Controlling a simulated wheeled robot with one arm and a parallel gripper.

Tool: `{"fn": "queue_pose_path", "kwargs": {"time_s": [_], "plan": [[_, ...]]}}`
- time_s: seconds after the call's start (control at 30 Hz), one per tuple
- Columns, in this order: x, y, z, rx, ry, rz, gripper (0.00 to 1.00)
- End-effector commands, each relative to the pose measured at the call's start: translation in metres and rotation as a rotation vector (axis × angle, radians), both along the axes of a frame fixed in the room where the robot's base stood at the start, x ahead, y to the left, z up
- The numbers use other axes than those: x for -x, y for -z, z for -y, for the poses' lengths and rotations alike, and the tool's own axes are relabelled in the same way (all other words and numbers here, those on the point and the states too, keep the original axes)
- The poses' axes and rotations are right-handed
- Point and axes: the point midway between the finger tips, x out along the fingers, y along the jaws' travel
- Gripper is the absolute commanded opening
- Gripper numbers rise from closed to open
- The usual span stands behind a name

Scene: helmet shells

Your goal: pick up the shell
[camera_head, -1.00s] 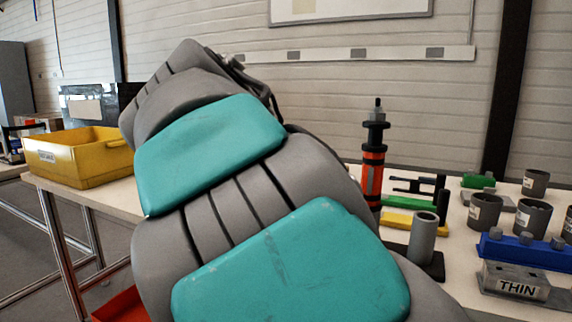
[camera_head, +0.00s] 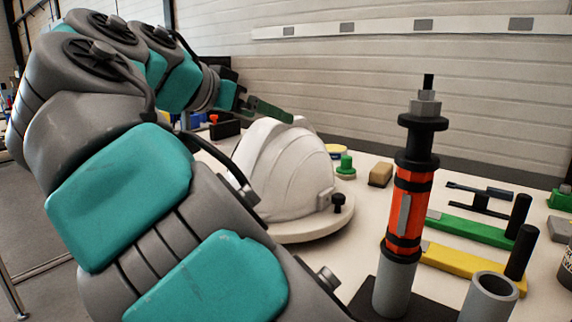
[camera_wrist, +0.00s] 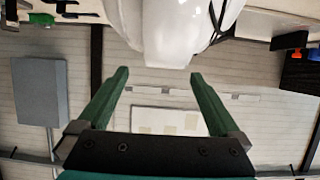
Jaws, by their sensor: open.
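The shell (camera_head: 290,170) is a white helmet shell with a raised ridge and a brim. It sits upright on the table, partly hidden by my arm in the head view. In the wrist view, which looks upside down, the shell (camera_wrist: 178,30) fills the top middle. My gripper (camera_head: 282,112) is at the shell's far upper side in the head view. Whether a finger touches the shell cannot be told.
An orange and black cylinder assembly (camera_head: 408,210) stands tall to the right of the shell. Green (camera_head: 478,235) and yellow (camera_head: 470,265) bars lie beyond it. A small green knob (camera_head: 346,165) and a tan block (camera_head: 381,174) are close behind the shell. The wall is behind the table.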

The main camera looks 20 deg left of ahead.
Motion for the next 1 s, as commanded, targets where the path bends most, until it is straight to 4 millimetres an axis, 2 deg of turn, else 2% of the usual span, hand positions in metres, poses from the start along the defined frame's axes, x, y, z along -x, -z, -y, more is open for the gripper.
{"fn": "queue_pose_path", "kwargs": {"time_s": [0.27, 0.53, 0.8, 1.0], "plan": [[-0.02, 0.008, 0.007, 0.001, 0.001, -0.002, 1.0], [-0.054, 0.022, 0.018, 0.001, 0.002, -0.003, 1.0], [-0.059, 0.023, 0.019, 0.0, 0.0, 0.001, 1.0], [-0.059, 0.023, 0.02, 0.0, 0.001, 0.0, 0.78]]}}
